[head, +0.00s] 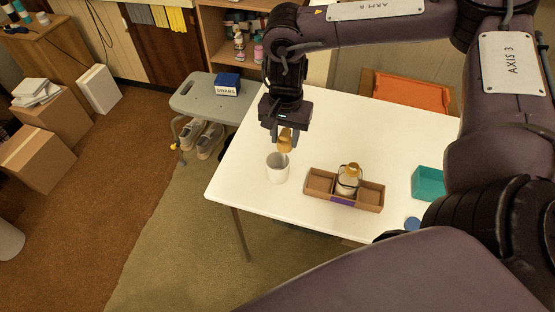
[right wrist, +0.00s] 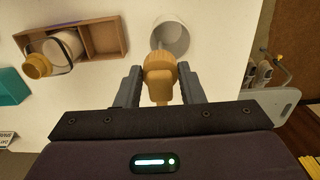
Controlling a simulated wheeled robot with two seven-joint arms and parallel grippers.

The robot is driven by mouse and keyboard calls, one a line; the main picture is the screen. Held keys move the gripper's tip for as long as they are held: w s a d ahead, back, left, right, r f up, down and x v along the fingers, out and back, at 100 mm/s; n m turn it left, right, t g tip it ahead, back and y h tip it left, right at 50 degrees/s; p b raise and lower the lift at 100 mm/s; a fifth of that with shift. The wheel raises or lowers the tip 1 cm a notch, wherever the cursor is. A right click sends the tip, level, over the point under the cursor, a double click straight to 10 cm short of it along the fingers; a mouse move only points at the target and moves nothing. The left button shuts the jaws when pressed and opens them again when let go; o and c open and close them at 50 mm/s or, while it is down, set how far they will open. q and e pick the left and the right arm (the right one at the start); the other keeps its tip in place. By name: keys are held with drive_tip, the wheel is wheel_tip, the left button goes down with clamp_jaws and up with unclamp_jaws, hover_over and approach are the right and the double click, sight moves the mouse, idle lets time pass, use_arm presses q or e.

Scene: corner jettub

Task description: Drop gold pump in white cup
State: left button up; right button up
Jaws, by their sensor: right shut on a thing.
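The gold pump (head: 285,142) is held between the fingers of my right gripper (head: 283,136). In the right wrist view the gold pump (right wrist: 159,82) sits between the two grey fingers of the right gripper (right wrist: 160,88). The white cup (head: 277,170) stands upright on the white table, just below and slightly left of the pump in the head view. In the right wrist view the cup (right wrist: 171,36) is partly hidden behind the pump; its visible inside looks empty. My left gripper is not in view.
A brown divided box (head: 318,184) with a purple label holds a gold-topped bottle (head: 350,178), right of the cup. A teal box (head: 428,183) and an orange tray (head: 412,92) lie farther right. A grey stool (head: 205,98) stands left of the white table (head: 240,178).

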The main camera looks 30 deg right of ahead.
drive_tip(key=o, duration=1)
drive_tip(key=shift+r, duration=0.15)
wheel_tip(320, 180, up, 8)
drive_tip(key=shift+f, duration=0.2)
